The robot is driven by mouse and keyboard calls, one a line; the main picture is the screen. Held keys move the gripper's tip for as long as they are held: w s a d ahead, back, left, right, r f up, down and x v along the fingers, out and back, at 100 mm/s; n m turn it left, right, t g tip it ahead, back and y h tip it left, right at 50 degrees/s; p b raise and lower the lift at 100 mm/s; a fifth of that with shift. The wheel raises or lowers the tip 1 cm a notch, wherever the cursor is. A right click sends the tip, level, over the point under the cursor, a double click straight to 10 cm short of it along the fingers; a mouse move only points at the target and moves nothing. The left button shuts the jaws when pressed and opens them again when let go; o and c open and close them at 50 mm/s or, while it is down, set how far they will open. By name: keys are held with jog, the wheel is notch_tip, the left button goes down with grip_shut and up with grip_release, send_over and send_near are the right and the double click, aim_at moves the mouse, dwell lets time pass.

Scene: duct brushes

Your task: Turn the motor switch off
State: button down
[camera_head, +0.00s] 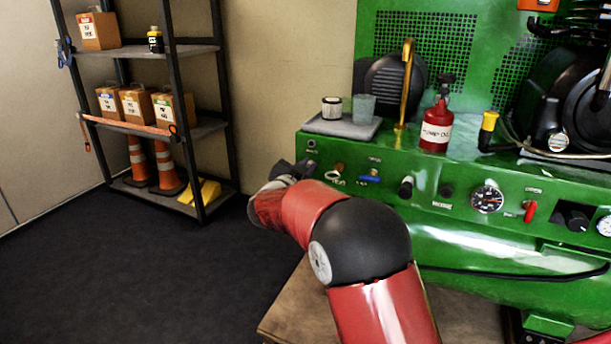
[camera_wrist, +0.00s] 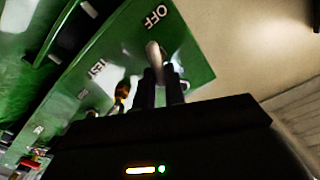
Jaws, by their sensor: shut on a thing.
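In the wrist view, the motor switch (camera_wrist: 154,50) is a pale metal toggle lever on the green panel (camera_wrist: 185,62), close to a white "OFF" label (camera_wrist: 155,16). My gripper (camera_wrist: 160,75) has its two black fingers closed on the lever. The fingers partly hide the lever and its base, so its exact position is hard to tell. In the head view, my gripper (camera_head: 290,170) is at the left end of the green machine's front panel (camera_head: 460,205). The switch cannot be made out there behind my gripper.
A brass fitting (camera_wrist: 122,92) by a "TEST" label sits close to my fingers. Along the panel are a blue-handled valve (camera_head: 370,179), a black knob (camera_head: 406,187), a gauge (camera_head: 487,199) and a red lever (camera_head: 530,211). Open floor (camera_head: 130,270) lies left, before a shelf (camera_head: 195,50).

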jog(key=shift+s+d+f+m+b, duration=0.1)
jog(key=shift+f+m+b, duration=0.15)
jog(key=shift+m+b, duration=1.55)
jog(key=shift+d+f+m+b, duration=0.2)
jog(key=shift+m+b, duration=0.85)
jog(key=shift+m, duration=1.4)
jog(key=shift+s+d+f+m+b, duration=0.1)
jog(key=shift+f+m+b, duration=0.15)
jog(key=shift+m+b, duration=1.55)
jog(key=shift+m+p, duration=0.3)
jog(key=shift+m, duration=0.25)
jog(key=c, duration=1.5)
grip_release()
jog(key=shift+o, duration=0.2)
jog(key=v, duration=0.7)
jog(key=shift+s+a, duration=0.2)
jog(key=shift+s, duration=0.15)
